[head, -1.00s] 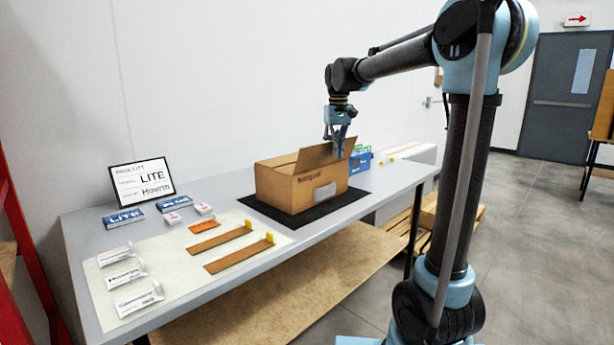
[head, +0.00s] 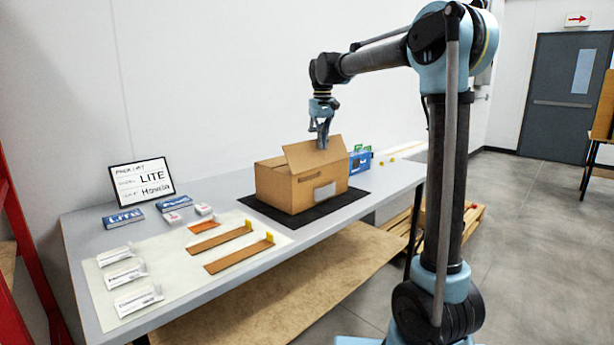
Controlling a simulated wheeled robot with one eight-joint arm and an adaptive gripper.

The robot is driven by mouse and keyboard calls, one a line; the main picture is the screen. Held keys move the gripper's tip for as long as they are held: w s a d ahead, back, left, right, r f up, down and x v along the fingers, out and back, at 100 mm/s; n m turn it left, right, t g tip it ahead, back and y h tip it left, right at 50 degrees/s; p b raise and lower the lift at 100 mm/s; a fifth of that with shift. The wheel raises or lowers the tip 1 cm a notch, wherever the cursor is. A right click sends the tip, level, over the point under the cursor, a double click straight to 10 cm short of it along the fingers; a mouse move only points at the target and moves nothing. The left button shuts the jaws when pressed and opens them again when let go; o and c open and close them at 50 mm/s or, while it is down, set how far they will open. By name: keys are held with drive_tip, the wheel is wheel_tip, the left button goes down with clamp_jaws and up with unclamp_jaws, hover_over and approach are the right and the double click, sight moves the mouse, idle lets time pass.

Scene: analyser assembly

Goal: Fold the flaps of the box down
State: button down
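The brown cardboard box (head: 291,192) stands on a black mat (head: 262,211) on the grey table. One long flap (head: 304,154) on its near right side stands raised, tilted up from the rim. The left part of the box top looks low and flat; its other flaps are hard to make out. My gripper (head: 322,145) points down at the raised flap, its fingertips touching or just behind its upper edge. I cannot tell whether the fingers are apart or closed, or whether they hold the flap.
A blue box (head: 360,161) stands just right of the cardboard box. A framed sign (head: 141,183) and blue-and-white packs (head: 124,218) are at the left back. A pale sheet (head: 180,264) holds brown strips (head: 238,254) and several white packets (head: 138,299). The space above the table's left half is clear.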

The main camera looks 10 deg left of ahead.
sight(316, 142)
drive_tip(key=shift+w+a+f, duration=0.25)
drive_tip(key=shift+w+a, duration=0.2)
drive_tip(key=shift+a, duration=0.15)
drive_tip(key=shift+w+a+f, duration=0.25)
drive_tip(key=shift+w+a, duration=0.2)
drive_tip(key=shift+a, duration=0.1)
drive_tip(key=shift+w+a+f, duration=0.6)
drive_tip(key=shift+a+f, duration=0.3)
drive_tip(key=shift+w+a+f, duration=0.2)
drive_tip(key=shift+f, duration=0.3)
drive_tip(key=shift+w+a+f, duration=0.15)
drive_tip(key=shift+a+f, duration=0.05)
drive_tip(key=shift+f, duration=0.7)
wheel_tip(316, 142, up, 8)
drive_tip(key=shift+f, duration=0.2)
